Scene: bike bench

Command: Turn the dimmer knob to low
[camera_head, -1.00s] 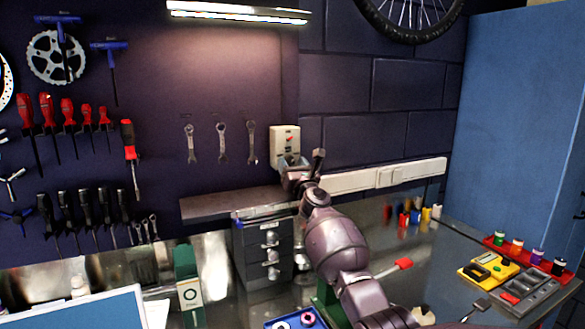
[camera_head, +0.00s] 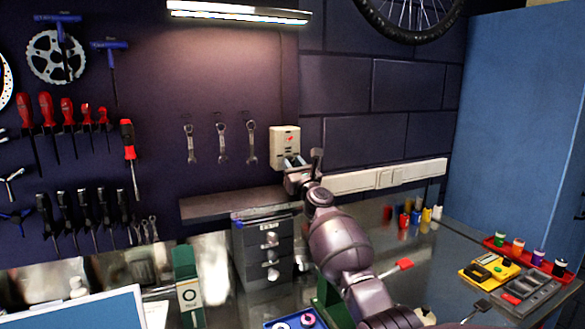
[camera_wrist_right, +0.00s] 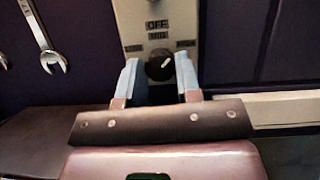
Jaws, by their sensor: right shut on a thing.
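The dimmer knob (camera_wrist_right: 160,65) is round and dark with a white pointer mark tilted up and to the right. It sits on a pale wall plate (camera_head: 285,140), with small labels around it; "OFF" and "MID" above the knob are legible, the side labels are too small to read surely. My right gripper (camera_wrist_right: 158,74) is at the plate, with one finger on each side of the knob, shut on it. In the head view my right gripper (camera_head: 293,164) hides the knob. My left gripper is not in view.
A lit lamp (camera_head: 240,12) hangs above. A brown shelf (camera_head: 215,204) and a pale trunking strip (camera_head: 360,180) run below the plate. Wrenches (camera_head: 221,143) hang to its left. A drawer unit (camera_head: 262,252) stands under the shelf.

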